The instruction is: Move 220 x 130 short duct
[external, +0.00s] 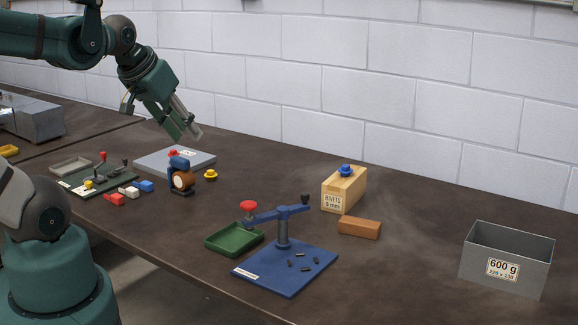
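The short duct (505,270) is a grey, open-topped rectangular metal piece at the far right of the table. A white label on its front wall reads 600 g, 220 x 130. It stands upright, and its inner floor is hard to make out. My gripper (186,128) is far from it, at the upper left. It points down and to the right above a grey slab. Its fingers appear close together, but their gap is unclear from this angle. I see nothing held in it.
A blue hand-press base (285,268), green tray (232,238), wooden rivet block (343,190) and brown brick (359,228) occupy the middle. A grey slab (200,164) and small tools lie left. The table around the duct is clear; a white block wall stands behind.

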